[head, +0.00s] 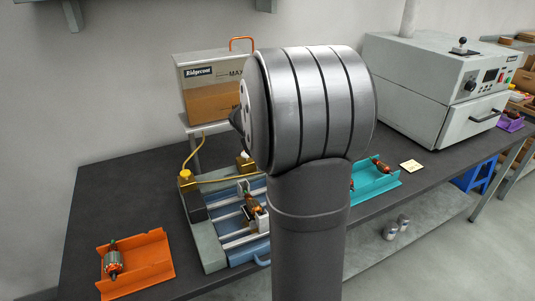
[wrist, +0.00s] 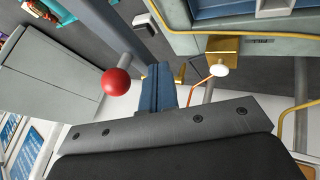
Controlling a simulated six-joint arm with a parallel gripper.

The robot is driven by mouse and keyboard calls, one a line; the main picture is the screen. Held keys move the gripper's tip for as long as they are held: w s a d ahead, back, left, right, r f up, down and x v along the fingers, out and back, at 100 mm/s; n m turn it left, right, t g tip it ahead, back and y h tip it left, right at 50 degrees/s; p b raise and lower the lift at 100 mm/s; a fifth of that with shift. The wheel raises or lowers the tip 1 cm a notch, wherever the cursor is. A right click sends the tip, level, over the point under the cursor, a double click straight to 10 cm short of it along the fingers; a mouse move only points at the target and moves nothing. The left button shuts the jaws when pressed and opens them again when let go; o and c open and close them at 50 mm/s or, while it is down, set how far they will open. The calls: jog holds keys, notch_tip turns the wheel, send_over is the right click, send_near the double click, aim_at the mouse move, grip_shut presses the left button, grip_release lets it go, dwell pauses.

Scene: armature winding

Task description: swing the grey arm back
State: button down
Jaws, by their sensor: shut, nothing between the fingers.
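A red ball knob (wrist: 117,82) on a short grey rod (wrist: 125,60) shows left of centre in the wrist view. I cannot tell whether this rod belongs to the grey arm. My gripper (wrist: 166,70) shows its blue fingers together and empty, just right of the knob and apart from it in the picture. The winding machine (head: 213,253) has a grey frame and blue bed in the head view. A brass block (wrist: 222,45) with a white knob is beyond my fingers. In the head view my own arm hides my gripper and part of the machine.
An orange tray (head: 152,258) with an armature (head: 112,261) is at the front left. A teal tray (head: 377,184) is right of my arm. A Ridgecoat box (head: 211,88) stands behind the machine. A large grey oven (head: 420,90) is at the back right.

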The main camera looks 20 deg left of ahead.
jog(key=w+m, duration=0.1)
jog(key=w+d+m+h, duration=0.1)
jog(key=shift+w+d+m+g+h, duration=0.15)
jog(key=shift+w+m+g+h, duration=0.05)
jog(key=shift+m+g+h, duration=0.1)
jog(key=shift+w+d, duration=0.1)
dwell(0.6)
jog(key=s+a+r, duration=0.6)
jog(key=s+r, duration=0.1)
jog(key=r, duration=0.1)
jog(key=shift+a, duration=0.2)
dwell(0.5)
